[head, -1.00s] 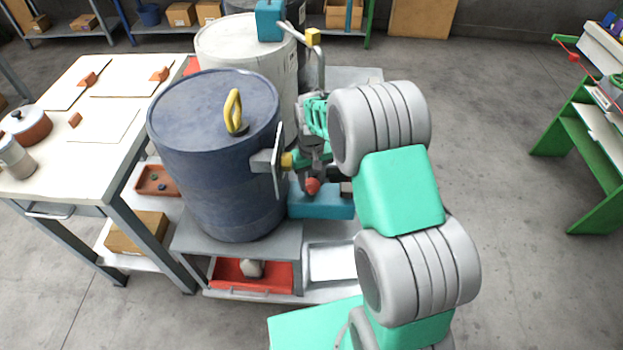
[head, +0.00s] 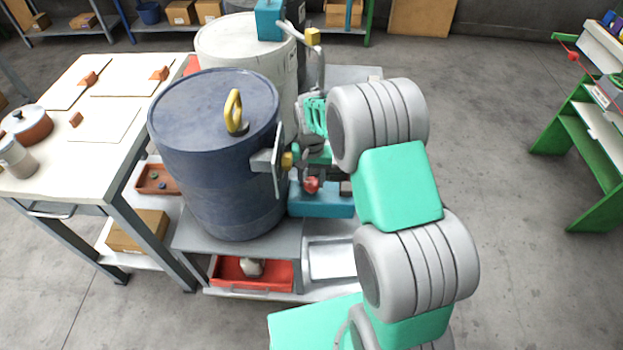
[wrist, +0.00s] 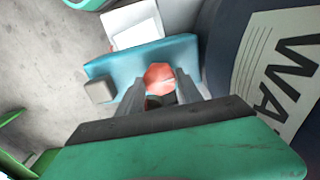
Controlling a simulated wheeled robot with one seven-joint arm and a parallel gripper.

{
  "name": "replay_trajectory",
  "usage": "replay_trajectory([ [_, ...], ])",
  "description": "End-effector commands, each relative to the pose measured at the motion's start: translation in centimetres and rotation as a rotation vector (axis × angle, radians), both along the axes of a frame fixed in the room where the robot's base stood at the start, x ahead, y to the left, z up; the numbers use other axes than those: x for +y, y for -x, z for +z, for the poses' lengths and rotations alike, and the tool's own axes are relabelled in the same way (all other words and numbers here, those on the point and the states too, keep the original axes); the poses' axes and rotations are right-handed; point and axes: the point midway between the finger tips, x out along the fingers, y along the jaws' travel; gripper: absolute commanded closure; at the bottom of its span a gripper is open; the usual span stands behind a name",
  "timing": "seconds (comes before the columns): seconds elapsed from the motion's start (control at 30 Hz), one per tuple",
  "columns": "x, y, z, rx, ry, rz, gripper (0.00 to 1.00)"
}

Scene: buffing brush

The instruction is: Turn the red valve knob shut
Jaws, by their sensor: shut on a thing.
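The red valve knob (head: 311,185) sits low at the right side of the dark blue drum (head: 210,160), in front of a teal block. In the wrist view the red knob (wrist: 159,77) is between the two grey fingers of my gripper (wrist: 160,82), one on each side. My gripper is shut on it. In the head view my gripper (head: 313,175) is partly hidden by my wrist, and its fingers are hard to make out. A yellow fitting (head: 287,160) and a grey bracket (head: 268,160) are on the drum's side next to it.
A teal block (head: 322,203) lies just below the knob; it also shows in the wrist view (wrist: 185,52). A white drum (head: 215,40) stands behind. A white-topped bench (head: 60,165) is at left, a green stand (head: 570,165) at right. The floor between is clear.

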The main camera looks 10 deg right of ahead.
Motion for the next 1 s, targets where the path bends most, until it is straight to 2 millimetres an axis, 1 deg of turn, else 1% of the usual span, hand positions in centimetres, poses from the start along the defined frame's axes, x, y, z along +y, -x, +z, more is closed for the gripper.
replay_trajectory([
  [0.23,0.1,0.1,0.0,0.003,-0.001,0.001,0.98],
  [0.27,0.1,0.1,0.0,0.003,-0.001,0.001,0.57],
  [0.5,0.1,0.0,0.0,0.001,0.000,0.001,0.37],
  [0.53,0.1,0.0,0.0,0.001,0.000,0.001,0.36],
  [0.73,0.0,0.0,0.0,0.000,0.000,0.001,0.36],
  [0.8,0.0,0.0,0.4,-0.001,-0.001,0.001,0.36],
  [0.87,0.0,-0.1,1.1,-0.002,0.000,0.001,0.36],
  [1.0,0.1,-0.1,3.9,-0.003,0.000,0.001,0.36],
])
